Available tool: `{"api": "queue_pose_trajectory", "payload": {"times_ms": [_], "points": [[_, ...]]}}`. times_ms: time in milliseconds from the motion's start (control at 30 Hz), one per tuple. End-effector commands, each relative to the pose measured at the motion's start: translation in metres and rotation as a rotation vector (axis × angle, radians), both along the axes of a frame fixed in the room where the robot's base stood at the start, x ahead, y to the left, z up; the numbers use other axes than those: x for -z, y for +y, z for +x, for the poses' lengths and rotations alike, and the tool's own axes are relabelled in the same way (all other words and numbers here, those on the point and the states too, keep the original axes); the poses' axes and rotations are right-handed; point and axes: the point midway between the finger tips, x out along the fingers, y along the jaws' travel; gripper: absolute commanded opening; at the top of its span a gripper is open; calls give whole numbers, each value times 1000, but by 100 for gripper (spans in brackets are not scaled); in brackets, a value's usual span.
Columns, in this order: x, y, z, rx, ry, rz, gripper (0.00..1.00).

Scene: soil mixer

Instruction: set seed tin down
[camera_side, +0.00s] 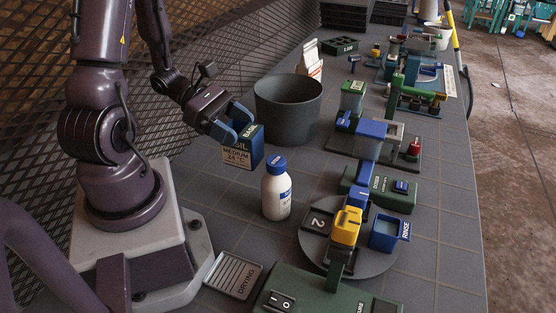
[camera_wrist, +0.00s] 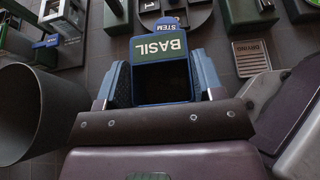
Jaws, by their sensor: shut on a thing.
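The seed tin (camera_side: 243,156) is a small dark blue box with a green "BASIL" panel and a pale label reading "MEDIUM 24 °C". My gripper (camera_side: 232,122) is shut on its upper part, one blue finger on each side. In the wrist view the tin (camera_wrist: 160,52) sits between both fingers of my gripper (camera_wrist: 161,82), its dark top facing the camera. The tin looks roughly upright in the side view, close to the tabletop. I cannot tell whether its base touches the table.
A large grey pot (camera_side: 288,108) stands just behind the tin. A white bottle with a blue cap (camera_side: 276,188) stands in front, to the right. A drying rack (camera_side: 234,275) and a round turntable (camera_side: 376,264) are nearer. Bare tabletop (camera_side: 225,195) lies left of the bottle.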

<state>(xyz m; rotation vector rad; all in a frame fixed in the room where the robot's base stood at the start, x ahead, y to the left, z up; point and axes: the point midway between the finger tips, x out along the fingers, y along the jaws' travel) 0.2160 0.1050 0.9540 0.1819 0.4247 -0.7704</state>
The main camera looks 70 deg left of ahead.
Motion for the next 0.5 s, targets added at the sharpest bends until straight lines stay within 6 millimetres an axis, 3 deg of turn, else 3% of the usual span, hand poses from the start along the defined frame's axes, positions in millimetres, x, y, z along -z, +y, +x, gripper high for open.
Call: {"api": "queue_pose_trajectory", "payload": {"times_ms": [300, 500], "points": [[39, 33, 70, 4, 1, -4, 35], [73, 45, 94, 2, 1, -2, 35]]}}
